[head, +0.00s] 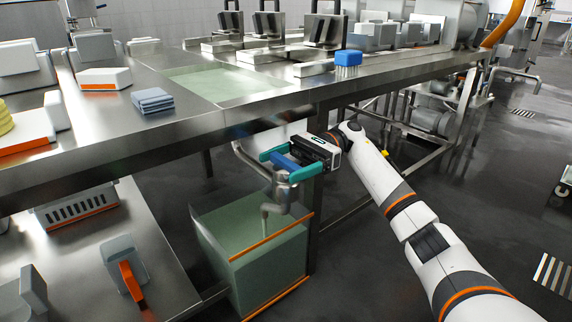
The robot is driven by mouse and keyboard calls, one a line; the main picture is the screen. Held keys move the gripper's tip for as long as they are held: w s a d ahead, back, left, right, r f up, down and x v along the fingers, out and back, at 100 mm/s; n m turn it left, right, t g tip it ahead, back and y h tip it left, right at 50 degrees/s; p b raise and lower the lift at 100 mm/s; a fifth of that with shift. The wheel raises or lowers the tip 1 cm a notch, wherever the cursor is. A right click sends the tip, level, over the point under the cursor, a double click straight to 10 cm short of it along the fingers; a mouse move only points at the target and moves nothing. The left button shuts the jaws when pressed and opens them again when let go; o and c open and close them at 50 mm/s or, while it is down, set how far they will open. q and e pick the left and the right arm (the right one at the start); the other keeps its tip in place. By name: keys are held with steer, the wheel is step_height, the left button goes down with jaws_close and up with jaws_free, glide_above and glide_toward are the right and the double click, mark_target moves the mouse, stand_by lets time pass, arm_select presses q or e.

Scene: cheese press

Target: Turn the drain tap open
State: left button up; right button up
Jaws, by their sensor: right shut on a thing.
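The drain tap (283,190) is a grey metal fitting under the front edge of the steel table, with a curved pipe reaching it from the left. Its blue handle (284,163) lies between the teal fingers of my right gripper (286,164), which is shut on it. My right arm comes in from the lower right. The fingers and gripper body cover part of the handle and tap. A short pale greenish strand shows below the spout; I cannot tell whether it is liquid. My left gripper is not in view.
A pale green bin (238,215) with orange bands stands below the tap. The steel table (215,120) above has a sunken pale green basin (225,84), a folded blue cloth (152,100) and a blue-topped brush (348,60). A lower steel shelf is at left.

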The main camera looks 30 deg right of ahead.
stand_by(0.5)
steer(key=o, duration=0.9)
